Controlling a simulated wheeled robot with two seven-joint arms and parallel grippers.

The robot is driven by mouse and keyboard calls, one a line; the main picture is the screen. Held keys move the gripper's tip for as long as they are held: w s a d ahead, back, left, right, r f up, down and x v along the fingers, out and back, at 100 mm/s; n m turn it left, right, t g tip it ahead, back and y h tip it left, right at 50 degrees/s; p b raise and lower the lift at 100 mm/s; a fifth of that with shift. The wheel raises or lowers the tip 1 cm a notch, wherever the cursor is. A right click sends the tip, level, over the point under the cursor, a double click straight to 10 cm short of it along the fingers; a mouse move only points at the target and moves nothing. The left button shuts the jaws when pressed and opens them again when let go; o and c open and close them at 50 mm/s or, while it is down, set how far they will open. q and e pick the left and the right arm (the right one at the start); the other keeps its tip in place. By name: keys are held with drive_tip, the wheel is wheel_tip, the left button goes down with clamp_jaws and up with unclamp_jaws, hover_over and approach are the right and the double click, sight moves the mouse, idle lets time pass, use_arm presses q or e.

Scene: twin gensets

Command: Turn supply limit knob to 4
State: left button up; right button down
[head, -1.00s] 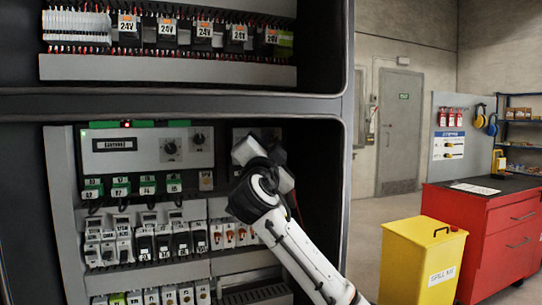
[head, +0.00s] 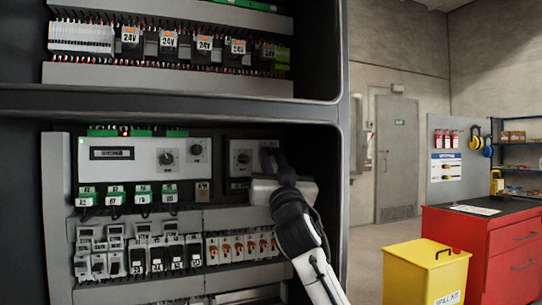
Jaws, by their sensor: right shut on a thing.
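My right gripper (head: 268,162) is at the right-hand control panel (head: 240,145) in the lower cabinet bay. It is shut against the panel face, to the right of a round dark knob (head: 243,157) that stays in plain view. The supply limit knob in its jaws is hidden behind the gripper, so its pointer and scale cannot be read. My left gripper is not in view.
A left-hand panel (head: 120,172) carries a dark display, two more knobs and green terminals. Breakers (head: 155,255) line the rail below. The cabinet frame (head: 342,200) stands close right of my arm. A yellow bin (head: 415,275) and red cabinet (head: 490,245) stand outside.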

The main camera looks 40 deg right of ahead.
drive_tip(key=shift+d+f+n+y, duration=0.15)
drive_tip(key=shift+n+y, duration=0.25)
drive_tip(key=shift+n, duration=0.4)
drive_tip(key=shift+t, duration=0.3)
drive_tip(key=c, duration=1.6)
unclamp_jaws()
drive_tip(key=shift+c, duration=0.2)
drive_tip(key=shift+s, duration=0.1)
drive_tip(key=b+v, duration=0.1)
drive_tip(key=v, duration=0.9)
